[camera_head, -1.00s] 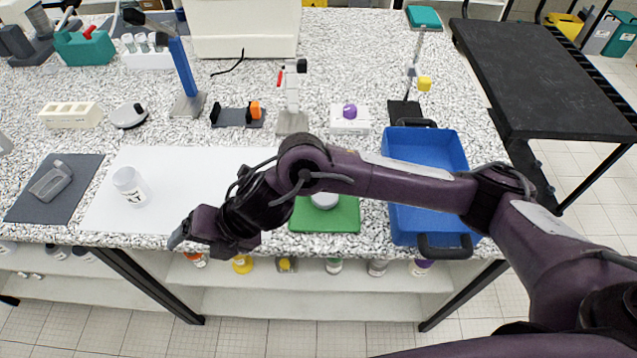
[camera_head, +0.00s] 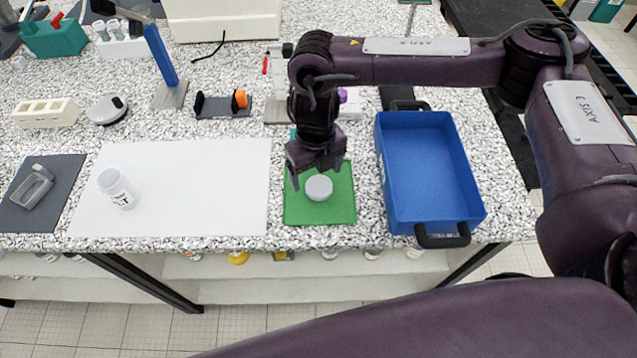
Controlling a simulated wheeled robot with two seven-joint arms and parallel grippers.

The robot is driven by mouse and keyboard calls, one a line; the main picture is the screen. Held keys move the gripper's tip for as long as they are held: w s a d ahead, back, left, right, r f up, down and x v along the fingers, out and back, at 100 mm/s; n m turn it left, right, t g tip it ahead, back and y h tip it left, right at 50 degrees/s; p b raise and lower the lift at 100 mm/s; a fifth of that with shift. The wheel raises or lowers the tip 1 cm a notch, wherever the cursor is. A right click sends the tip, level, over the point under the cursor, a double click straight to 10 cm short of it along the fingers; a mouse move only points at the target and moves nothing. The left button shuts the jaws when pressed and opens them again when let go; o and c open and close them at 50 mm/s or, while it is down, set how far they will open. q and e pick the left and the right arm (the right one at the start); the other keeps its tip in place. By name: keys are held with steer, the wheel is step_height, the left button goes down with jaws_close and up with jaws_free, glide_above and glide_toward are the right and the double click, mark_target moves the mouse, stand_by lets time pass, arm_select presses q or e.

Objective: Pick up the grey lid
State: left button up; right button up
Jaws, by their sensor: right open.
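The grey lid (camera_head: 318,188) is a round, light disc lying on the green mat (camera_head: 330,213). My right gripper (camera_head: 317,178) points down just above and behind the lid. Its jaws are open, with one finger showing at the left of the lid; the other finger is hard to make out. Nothing is held between them. I cannot tell whether the fingers touch the lid. My left gripper is not in view.
A blue tray (camera_head: 428,172) with black handles stands right of the green mat. Upright stands and a black-and-orange holder (camera_head: 222,105) are behind.

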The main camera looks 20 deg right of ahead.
mark_target(319, 185)
steer(key=shift+s+d+f+p, duration=0.1)
steer(key=shift+d+f+p, duration=0.1)
steer(key=shift+f, duration=0.4)
steer(key=shift+s+d+f+p, duration=0.1)
steer(key=shift+f+p, duration=0.1)
steer(key=shift+f, duration=0.4)
steer(key=shift+a+f, duration=0.1)
steer(key=shift+f, duration=0.45)
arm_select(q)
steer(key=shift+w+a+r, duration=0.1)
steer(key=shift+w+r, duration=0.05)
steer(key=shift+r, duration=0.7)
arm_select(e)
steer(key=c, duration=1.1)
steer(key=shift+o, duration=0.2)
steer(key=shift+r, duration=0.15)
steer(key=shift+r, duration=0.6)
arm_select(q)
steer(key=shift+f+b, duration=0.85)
arm_select(e)
step_height(319, 185, up, 19)
steer(key=shift+f, duration=0.15)
